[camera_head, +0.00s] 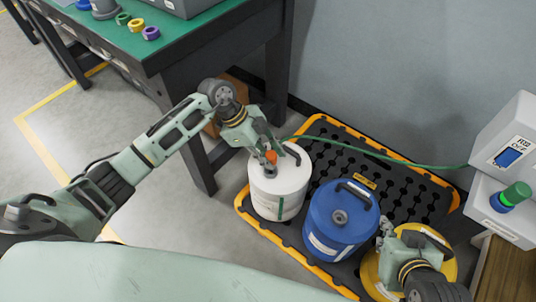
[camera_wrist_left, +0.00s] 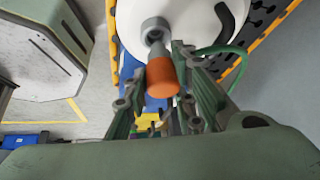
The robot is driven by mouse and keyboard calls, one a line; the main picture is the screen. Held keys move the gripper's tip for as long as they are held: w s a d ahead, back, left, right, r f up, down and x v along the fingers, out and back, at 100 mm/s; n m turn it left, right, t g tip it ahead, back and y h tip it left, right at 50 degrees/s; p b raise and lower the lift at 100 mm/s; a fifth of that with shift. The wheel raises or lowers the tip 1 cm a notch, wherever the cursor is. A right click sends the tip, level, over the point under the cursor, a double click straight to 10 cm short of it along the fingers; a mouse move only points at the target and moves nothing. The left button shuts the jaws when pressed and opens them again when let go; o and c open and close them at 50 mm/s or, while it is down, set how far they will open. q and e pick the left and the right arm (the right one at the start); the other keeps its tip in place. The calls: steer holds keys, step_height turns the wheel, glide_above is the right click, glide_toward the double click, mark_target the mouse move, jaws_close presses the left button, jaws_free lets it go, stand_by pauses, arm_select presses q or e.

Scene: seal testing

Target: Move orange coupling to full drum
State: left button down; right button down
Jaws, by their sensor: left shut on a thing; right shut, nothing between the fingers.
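The orange coupling (camera_head: 271,157) is held in my left gripper (camera_head: 267,152), just above the top of the white drum (camera_head: 291,177). In the left wrist view, the orange coupling (camera_wrist_left: 163,82) sits between the fingers, with its grey tip pointing at the drum's round grey port (camera_wrist_left: 155,29). I cannot tell whether the tip touches or enters the port. A green hose (camera_head: 380,155) runs from the right toward my left gripper. A blue drum (camera_head: 325,222) and a yellow drum (camera_head: 372,272) stand to the right. My right gripper (camera_head: 385,235) is shut and empty over the yellow drum, beside the blue one.
The drums stand on a black spill pallet (camera_head: 398,178) with an orange rim. A green-topped bench (camera_head: 190,50) with several coloured rings stands at the upper left. A grey unit (camera_head: 507,140) with a green and blue knob stands at the right. The left floor is clear.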

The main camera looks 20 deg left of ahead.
steer(key=shift+s+d+f+g, duration=0.15)
steer(key=shift+s+f+g, duration=0.1)
steer(key=shift+s, duration=0.2)
steer(key=shift+s+d+f+g, duration=0.15)
steer(key=shift+s+f, duration=0.05)
steer(key=shift+s, duration=0.25)
stand_by(0.8)
arm_select(q)
steer(key=shift+p, duration=0.3)
arm_select(e)
steer(key=shift+s+d+f, duration=0.1)
steer(key=shift+s+f, duration=0.05)
steer(key=shift+s, duration=0.05)
steer(key=shift+s+d+f+g, duration=0.15)
steer(key=shift+s+f+g, duration=0.1)
steer(key=shift+s+g, duration=0.2)
steer(key=shift+s+d+f+h, duration=0.1)
steer(key=shift+s+h, duration=0.2)
steer(key=shift+s, duration=0.15)
steer(key=shift+s+d+f+g, duration=0.1)
steer(key=shift+s+f+g, duration=0.1)
steer(key=shift+g, duration=0.15)
steer(key=shift+s, duration=0.1)
steer(key=shift+s+d, duration=0.1)
steer(key=shift+s, duration=0.1)
